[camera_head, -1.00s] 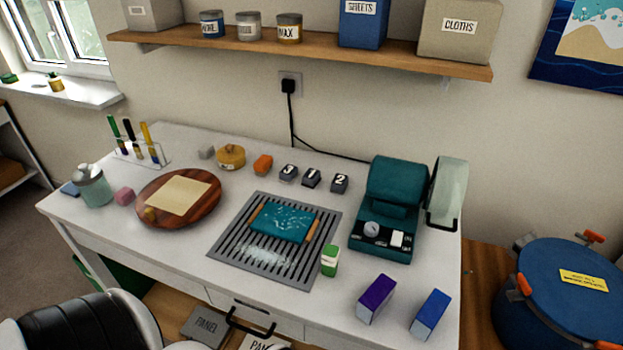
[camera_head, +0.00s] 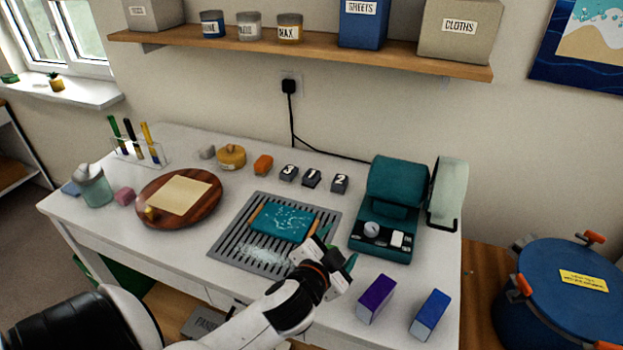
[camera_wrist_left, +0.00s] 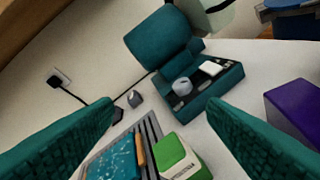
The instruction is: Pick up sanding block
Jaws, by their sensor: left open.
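Several small blocks could be the sanding block; no readable name settles which. A green-topped white block (camera_wrist_left: 178,158) with a small label stands at the front right corner of the slatted grey rack, in the left wrist view. My left gripper (camera_head: 338,252) is open and empty, over the rack's right front corner. In the left wrist view its teal fingers (camera_wrist_left: 165,130) spread either side of the green-topped block, above it.
The slatted rack (camera_head: 228,243) carries a teal panel (camera_head: 281,222) with wooden edges. A teal machine (camera_head: 389,205) stands close behind my gripper. Numbered grey blocks (camera_head: 311,179), an orange block (camera_head: 263,165) and a round wooden board (camera_head: 208,210) lie farther left.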

